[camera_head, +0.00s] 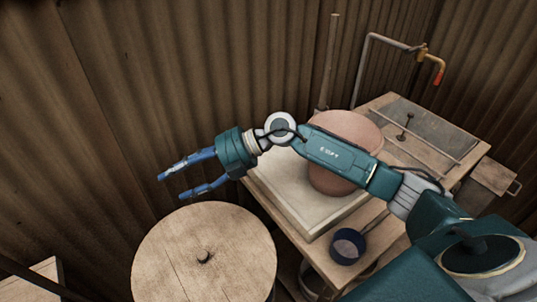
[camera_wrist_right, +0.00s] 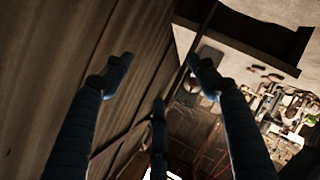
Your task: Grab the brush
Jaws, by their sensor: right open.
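I cannot make out a brush for certain in either view. My right gripper (camera_head: 172,187) is open and empty. Its blue fingers are apart and point left, in the air above and behind the round wooden lid. In the right wrist view the spread fingers (camera_wrist_right: 158,75) have nothing between them. My right arm crosses in front of the workbench (camera_head: 310,226) and hides part of it. My left gripper is not in view.
A round wooden lid (camera_head: 180,250) with a small dark knob stands at the front left. The bench holds a reddish clay drum (camera_head: 348,126), a dark blue cup (camera_head: 347,246) and a grey plate (camera_head: 432,130). A pipe with an orange-handled tap (camera_head: 437,75) rises behind. Corrugated walls (camera_head: 200,70) close the back.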

